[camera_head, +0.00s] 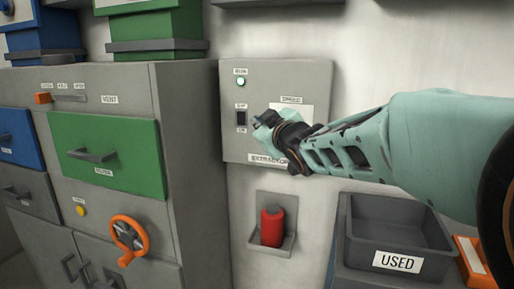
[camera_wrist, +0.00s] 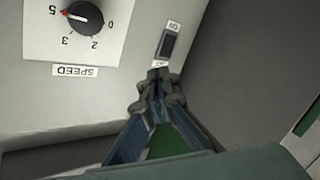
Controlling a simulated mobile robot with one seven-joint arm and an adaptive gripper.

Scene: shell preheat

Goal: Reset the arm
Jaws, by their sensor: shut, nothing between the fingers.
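My gripper (camera_head: 262,122) is at the grey extractor panel (camera_head: 233,143) on the wall, in front of its lower middle. In the wrist view my gripper (camera_wrist: 157,78) is shut and empty, its fingertips close to the dark rocker switch (camera_wrist: 168,45). Whether they touch the panel I cannot tell. The switch also shows in the head view (camera_head: 241,118), left of the gripper. The speed knob (camera_wrist: 85,18) points near 5 in the wrist view; my gripper and arm hide it in the head view. A greenish lamp (camera_head: 241,81) sits at the panel's top left under a label.
Left stands a grey cabinet with a green drawer (camera_head: 107,152), an orange handwheel (camera_head: 129,236) and an orange-tipped lever (camera_head: 43,98). Below the panel, a red bottle (camera_head: 272,226) sits in a wall holder. A grey bin marked USED (camera_head: 399,262) stands below my arm.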

